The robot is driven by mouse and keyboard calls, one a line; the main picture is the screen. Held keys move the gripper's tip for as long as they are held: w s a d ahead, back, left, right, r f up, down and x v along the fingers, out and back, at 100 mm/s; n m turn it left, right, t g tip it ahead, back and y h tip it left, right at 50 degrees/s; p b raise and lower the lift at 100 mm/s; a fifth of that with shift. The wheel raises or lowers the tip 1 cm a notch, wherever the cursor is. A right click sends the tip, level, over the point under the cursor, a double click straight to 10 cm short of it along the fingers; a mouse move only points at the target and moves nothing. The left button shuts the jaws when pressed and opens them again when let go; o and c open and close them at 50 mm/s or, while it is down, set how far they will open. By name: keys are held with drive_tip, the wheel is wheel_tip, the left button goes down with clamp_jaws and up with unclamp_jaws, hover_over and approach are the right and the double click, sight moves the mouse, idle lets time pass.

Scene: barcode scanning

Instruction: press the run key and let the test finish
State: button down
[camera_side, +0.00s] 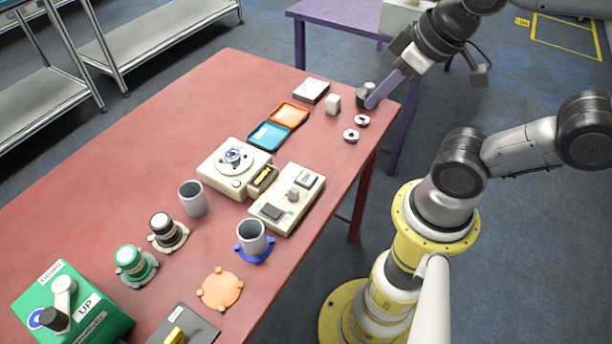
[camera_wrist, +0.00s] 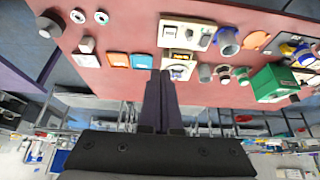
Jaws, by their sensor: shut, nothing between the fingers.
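A beige tester (camera_side: 287,199) lies on the red table, with a dark display at its near end, a grey knob in the middle and a light panel at the far end. Beside it stands a cream unit (camera_side: 215,178) with a round turntable and a small green button. Both also show in the wrist view, the tester (camera_wrist: 172,38) above the cream unit (camera_wrist: 180,55). I cannot tell which key is the run key. My gripper (camera_side: 371,104) has purple fingers, shut and empty, low near the table's far right corner, well away from both units. Its fingers (camera_wrist: 160,74) point up the wrist view.
By my gripper are a grey cylindrical part (camera_side: 361,97), a white block (camera_side: 333,104) and two ringed discs (camera_side: 351,135). Orange (camera_side: 290,115) and blue (camera_side: 269,136) trays lie between. Cups (camera_side: 193,199), a green box (camera_side: 85,315) and an orange disc (camera_side: 220,289) fill the near end.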

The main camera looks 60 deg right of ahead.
drive_tip(key=n+t+y, duration=0.1)
drive_tip(key=n+t, duration=0.3)
drive_tip(key=n, duration=2.4)
hover_over(310, 181)
wheel_tip(310, 181, down, 13)
drive_tip(key=shift+r, duration=0.15)
drive_tip(key=shift+d, duration=0.1)
drive_tip(key=shift+f, duration=4.4)
